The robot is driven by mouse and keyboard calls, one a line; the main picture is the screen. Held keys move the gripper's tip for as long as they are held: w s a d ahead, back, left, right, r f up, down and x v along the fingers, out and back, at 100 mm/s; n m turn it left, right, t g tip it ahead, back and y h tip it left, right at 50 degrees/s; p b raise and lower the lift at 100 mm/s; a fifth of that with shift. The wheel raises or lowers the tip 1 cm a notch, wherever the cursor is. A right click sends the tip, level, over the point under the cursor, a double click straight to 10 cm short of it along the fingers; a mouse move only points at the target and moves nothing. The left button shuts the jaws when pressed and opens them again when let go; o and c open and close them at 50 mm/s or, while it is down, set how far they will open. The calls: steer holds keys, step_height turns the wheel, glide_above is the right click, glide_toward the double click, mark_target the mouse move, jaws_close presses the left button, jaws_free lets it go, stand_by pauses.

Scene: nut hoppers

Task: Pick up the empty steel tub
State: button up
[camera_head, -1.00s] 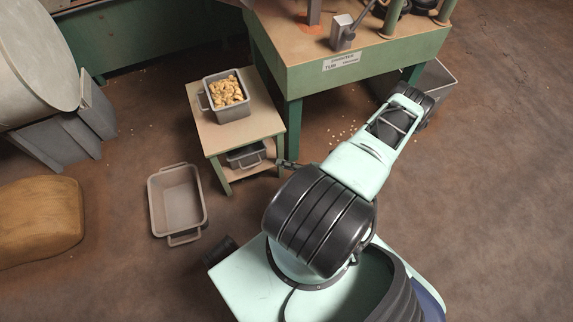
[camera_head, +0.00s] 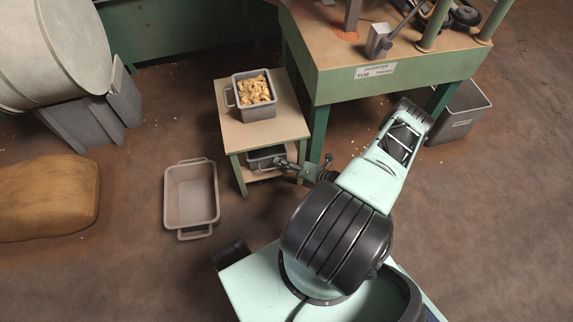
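An empty grey steel tub (camera_head: 191,207) with a handle at each end sits on the brown floor, left of the small side table. My gripper (camera_head: 283,162) shows small and dark in front of the side table's lower shelf, to the right of the tub and apart from it. It holds nothing that I can see, and its fingers are too small to read as open or shut. A second grey tub full of nuts (camera_head: 253,95) stands on top of the side table. Another dark tub (camera_head: 266,157) sits on the lower shelf, partly hidden by my gripper.
The side table (camera_head: 291,125) stands against a green workbench (camera_head: 390,75) with a label. A grey bin (camera_head: 459,113) is on the floor at right. A brown sack (camera_head: 48,197) and a large drum (camera_head: 50,50) are at left. Floor around the empty tub is clear.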

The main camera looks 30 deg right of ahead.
jaws_close()
steer(key=shift+s, duration=0.15)
